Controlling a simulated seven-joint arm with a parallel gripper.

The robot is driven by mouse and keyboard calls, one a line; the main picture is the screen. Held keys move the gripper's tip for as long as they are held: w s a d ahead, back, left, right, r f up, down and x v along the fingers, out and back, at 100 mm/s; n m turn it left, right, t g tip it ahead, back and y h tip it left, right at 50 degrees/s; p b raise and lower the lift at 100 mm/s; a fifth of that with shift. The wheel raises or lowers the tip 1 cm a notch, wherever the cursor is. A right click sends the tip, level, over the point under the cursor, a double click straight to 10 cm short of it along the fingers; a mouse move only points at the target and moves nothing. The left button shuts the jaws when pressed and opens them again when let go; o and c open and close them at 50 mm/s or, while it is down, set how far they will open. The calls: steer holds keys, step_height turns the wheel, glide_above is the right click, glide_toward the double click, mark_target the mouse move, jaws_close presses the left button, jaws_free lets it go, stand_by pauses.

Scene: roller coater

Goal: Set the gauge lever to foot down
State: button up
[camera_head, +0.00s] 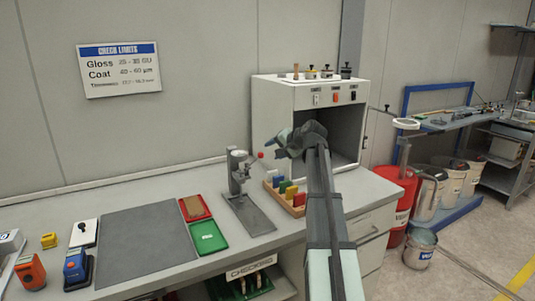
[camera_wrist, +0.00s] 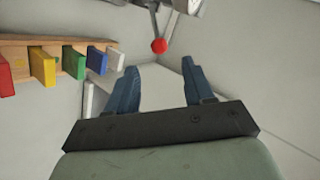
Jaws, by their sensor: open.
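The thickness gauge (camera_head: 237,178) is a grey stand with a dial and a flat base, on the bench in the head view. Its lever ends in a red ball (camera_head: 260,155), which sticks out to the right of the stand. In the wrist view the red ball (camera_wrist: 158,46) hangs on a thin rod from the grey gauge body at the top edge. My gripper (camera_head: 277,142) is just right of the ball in the head view. In the wrist view my gripper (camera_wrist: 159,68) has two blue fingers apart, with nothing between them. The ball lies just beyond the fingertips. The gauge's foot is too small to make out.
A wooden rack with coloured panels (camera_wrist: 42,66) stands close by, left of the fingers in the wrist view. The white cabinet (camera_head: 284,112) is behind my arm. Red tray (camera_head: 205,211), green tray (camera_head: 207,238) and a grey mat (camera_head: 145,245) lie left of the gauge.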

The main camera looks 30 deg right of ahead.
steer(key=shift+v, duration=1.85)
